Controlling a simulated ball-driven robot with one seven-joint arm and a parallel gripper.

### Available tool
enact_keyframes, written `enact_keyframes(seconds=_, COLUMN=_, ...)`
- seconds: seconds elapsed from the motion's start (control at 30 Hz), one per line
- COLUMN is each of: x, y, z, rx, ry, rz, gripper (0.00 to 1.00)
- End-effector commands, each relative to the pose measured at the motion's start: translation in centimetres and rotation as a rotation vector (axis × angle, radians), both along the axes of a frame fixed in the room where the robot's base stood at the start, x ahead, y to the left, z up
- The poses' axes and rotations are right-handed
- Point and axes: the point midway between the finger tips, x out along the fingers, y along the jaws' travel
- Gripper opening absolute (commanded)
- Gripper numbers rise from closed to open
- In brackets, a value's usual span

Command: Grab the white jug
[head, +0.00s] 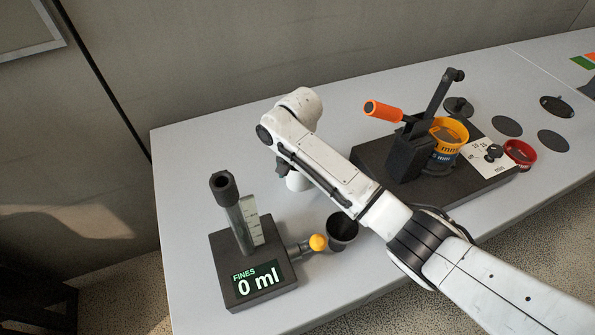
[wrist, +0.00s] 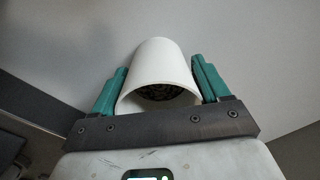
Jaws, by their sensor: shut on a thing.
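The white jug (wrist: 158,55) is between the two teal fingers of my gripper (wrist: 160,68) in the wrist view. The fingers are shut on its sides. Its open mouth faces the camera, and dark grainy stuff shows inside. In the head view only a small part of the white jug (head: 297,182) shows beside my arm, over the left part of the table. My arm hides most of the jug and the gripper there. I cannot tell whether the jug touches the table.
On the grey table (head: 185,170) a dark measuring device (head: 225,262) reads "FINES 0 ml". A dark cup (head: 342,232) stands by its yellow-tipped spout (head: 317,243). A press with an orange handle (head: 383,111), a yellow-rimmed container (head: 447,140) and a red ring (head: 520,153) are at right.

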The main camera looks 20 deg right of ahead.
Motion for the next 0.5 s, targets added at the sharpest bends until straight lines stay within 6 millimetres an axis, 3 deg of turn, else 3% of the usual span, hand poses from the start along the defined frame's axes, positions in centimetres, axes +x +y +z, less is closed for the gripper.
enact_keyframes(seconds=0.2, x=0.03, y=-0.01, z=0.05, rx=-0.001, ry=-0.001, rz=0.0, gripper=0.39)
enact_keyframes(seconds=0.5, x=0.1, y=0.03, z=0.7, rx=0.001, ry=-0.003, rz=0.0, gripper=0.39)
